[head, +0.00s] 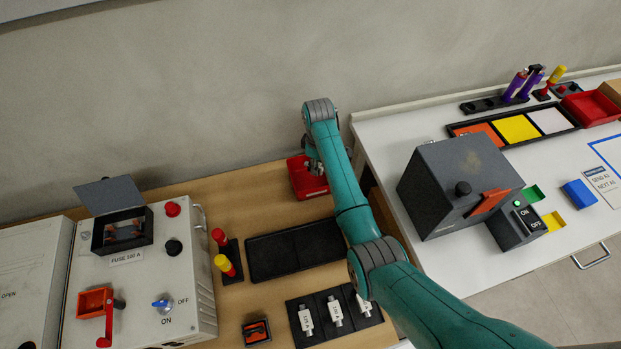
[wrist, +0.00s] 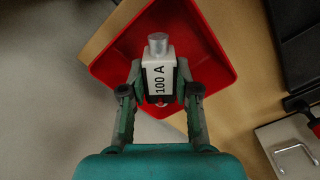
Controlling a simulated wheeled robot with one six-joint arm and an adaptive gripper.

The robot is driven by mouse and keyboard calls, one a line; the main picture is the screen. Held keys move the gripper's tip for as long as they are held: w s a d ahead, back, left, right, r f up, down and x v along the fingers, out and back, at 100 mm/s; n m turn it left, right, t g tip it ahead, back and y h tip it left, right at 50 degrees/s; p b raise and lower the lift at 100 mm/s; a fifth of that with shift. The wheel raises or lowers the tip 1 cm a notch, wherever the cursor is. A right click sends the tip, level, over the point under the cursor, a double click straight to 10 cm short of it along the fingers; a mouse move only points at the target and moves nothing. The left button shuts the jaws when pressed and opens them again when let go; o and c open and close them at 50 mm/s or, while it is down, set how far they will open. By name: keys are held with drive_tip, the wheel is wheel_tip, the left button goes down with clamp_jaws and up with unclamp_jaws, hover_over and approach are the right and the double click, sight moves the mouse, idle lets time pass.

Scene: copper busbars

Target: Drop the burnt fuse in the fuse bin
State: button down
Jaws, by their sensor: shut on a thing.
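My gripper (wrist: 160,88) is shut on a white fuse (wrist: 158,74) marked 100 A, with a silver end cap and a dark band at its lower end. In the wrist view the fuse is over the red fuse bin (wrist: 215,62), whose visible floor looks empty. In the head view the bin (head: 306,187) stands at the back of the wooden bench. My gripper (head: 316,167) is above it there, partly hidden by my arm, and the fuse cannot be made out. Whether the fuse touches the bin cannot be told.
The fuse box (head: 122,232) on the grey panel has its lid raised. Several fuses (head: 335,311) lie in a black holder at the bench front. An empty-looking black tray (head: 292,250) lies near the bin. A grey machine (head: 455,180) stands on the white table at right.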

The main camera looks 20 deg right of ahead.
drive_tip(key=shift+f, duration=0.55)
drive_tip(key=c, duration=0.8)
unclamp_jaws()
drive_tip(key=shift+o, duration=0.2)
wheel_tip(320, 180, up, 12)
